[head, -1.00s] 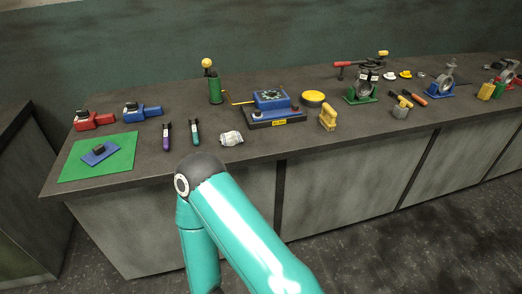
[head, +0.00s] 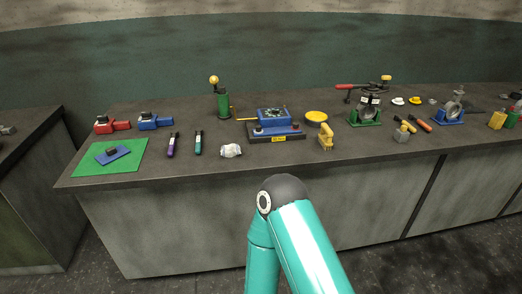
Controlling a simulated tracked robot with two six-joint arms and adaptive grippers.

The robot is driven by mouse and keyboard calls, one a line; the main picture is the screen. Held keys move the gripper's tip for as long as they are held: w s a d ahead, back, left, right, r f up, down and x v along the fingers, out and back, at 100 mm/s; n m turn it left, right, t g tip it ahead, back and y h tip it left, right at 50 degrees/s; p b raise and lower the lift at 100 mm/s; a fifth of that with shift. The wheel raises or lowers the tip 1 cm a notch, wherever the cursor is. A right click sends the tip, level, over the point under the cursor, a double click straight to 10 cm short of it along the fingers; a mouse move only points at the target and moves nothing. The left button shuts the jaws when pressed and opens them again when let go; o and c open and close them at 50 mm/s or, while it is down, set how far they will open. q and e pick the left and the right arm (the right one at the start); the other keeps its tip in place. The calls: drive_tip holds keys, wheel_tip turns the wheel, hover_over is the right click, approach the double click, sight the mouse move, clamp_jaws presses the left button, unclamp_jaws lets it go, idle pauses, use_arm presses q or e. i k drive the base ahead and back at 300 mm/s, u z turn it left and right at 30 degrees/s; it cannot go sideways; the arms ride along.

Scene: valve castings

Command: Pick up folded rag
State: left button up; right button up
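A small whitish crumpled bundle (head: 231,150), which looks like the folded rag, lies near the front edge of the workbench (head: 195,176). It lies to the right of two slim hand tools and apart from them. A teal arm of mine rises at the lower middle, with its dark joint just in front of the bench edge and below and right of the bundle. Neither of my grippers shows in the head view.
A green mat (head: 87,168) with a blue piece (head: 113,155) is at the left. Left of the bundle lie purple (head: 171,146) and teal-green (head: 198,144) tools. A blue fixture (head: 274,128), green pump (head: 222,103) and yellow block (head: 326,138) stand nearby. Bare bench surrounds the bundle.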

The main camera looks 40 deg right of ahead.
sight(231, 150)
drive_tip(key=z, duration=0.5)
drive_tip(key=i, duration=1)
